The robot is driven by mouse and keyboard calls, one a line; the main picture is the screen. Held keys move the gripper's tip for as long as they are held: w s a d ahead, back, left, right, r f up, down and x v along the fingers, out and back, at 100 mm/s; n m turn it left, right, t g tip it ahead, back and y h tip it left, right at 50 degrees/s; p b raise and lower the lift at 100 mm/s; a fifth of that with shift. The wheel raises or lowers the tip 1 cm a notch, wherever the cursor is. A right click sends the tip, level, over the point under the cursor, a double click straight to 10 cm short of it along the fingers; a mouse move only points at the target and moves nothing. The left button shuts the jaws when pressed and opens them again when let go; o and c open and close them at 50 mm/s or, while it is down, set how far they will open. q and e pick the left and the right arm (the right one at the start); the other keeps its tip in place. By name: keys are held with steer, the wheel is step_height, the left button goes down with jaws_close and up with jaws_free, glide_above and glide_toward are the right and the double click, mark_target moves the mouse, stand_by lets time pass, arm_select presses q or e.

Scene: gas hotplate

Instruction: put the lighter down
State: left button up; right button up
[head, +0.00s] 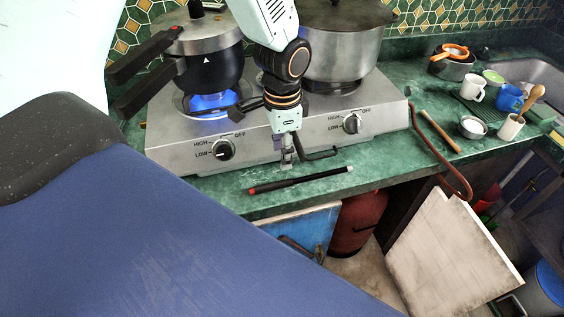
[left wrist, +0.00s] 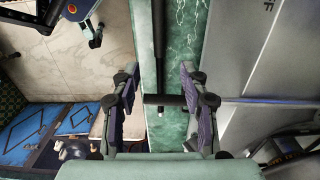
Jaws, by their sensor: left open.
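The lighter (head: 300,180) is a long thin black stick with a red end at the left and a pale tip at the right. In the head view it lies along the front strip of the green counter (head: 225,183), close to the edge. My left gripper (head: 287,160) points down beside its middle, in front of the hotplate. In the left wrist view the open left gripper (left wrist: 160,98) has a finger on each side of a dark rod (left wrist: 158,45), with gaps to both.
The steel hotplate (head: 185,152) stands just behind. A pressure cooker (head: 208,65) sits over a blue flame (head: 211,102) at its left, and a large pot (head: 345,52) at its right. Cups (head: 473,88) and a rolling pin (head: 440,131) lie further right. The front edge drops to open cupboards.

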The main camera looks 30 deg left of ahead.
arm_select(q)
steer(key=shift+w+a+r, duration=0.1)
steer(key=shift+w+r, duration=0.1)
steer(key=shift+r, duration=0.8)
steer(key=shift+s+r, duration=0.1)
steer(key=shift+s, duration=0.05)
